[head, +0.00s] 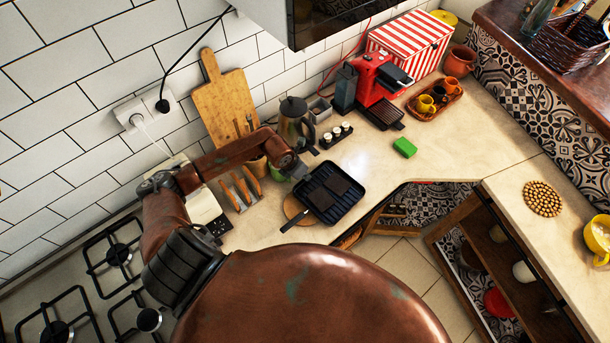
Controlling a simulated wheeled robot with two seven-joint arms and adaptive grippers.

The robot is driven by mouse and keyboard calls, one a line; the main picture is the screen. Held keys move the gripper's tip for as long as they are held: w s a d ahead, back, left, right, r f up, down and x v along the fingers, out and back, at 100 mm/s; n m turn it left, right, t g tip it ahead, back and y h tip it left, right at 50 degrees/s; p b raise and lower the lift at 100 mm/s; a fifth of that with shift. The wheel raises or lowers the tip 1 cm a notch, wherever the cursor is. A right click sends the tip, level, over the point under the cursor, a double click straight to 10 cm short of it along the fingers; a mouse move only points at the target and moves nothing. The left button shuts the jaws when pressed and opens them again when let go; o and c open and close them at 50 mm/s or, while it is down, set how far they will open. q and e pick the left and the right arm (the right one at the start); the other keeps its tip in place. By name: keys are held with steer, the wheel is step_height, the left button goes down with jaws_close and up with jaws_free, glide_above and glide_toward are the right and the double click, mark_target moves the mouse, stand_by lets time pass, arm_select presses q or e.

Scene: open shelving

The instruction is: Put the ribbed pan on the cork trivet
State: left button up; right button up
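The ribbed pan (347,209) is black and square, with a short dark handle (295,222) toward the lower left. It lies on the back counter, partly over a round wooden board (293,207). Two dark flat patches show on its ribbed floor. The cork trivet (543,198) is a round, tan, knobbly mat lying bare on the right counter. My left gripper (302,173) is at the pan's upper-left edge, close above or beside it. Its fingers are small and dark, so I cannot tell whether they are open or touching the pan. My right gripper is out of view.
A green sponge (405,147) lies behind the pan. A moka pot (296,122), shaker rack (336,136) and red coffee machine (378,82) stand at the back. A yellow mug (598,238) stands right of the trivet. A floor gap separates the counters' front parts.

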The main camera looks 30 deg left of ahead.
arm_select(q)
steer(key=o, duration=0.4)
steer(key=shift+r, duration=0.1)
steer(key=b+v, duration=0.1)
steer(key=v, duration=1.1)
steer(key=shift+s, duration=0.1)
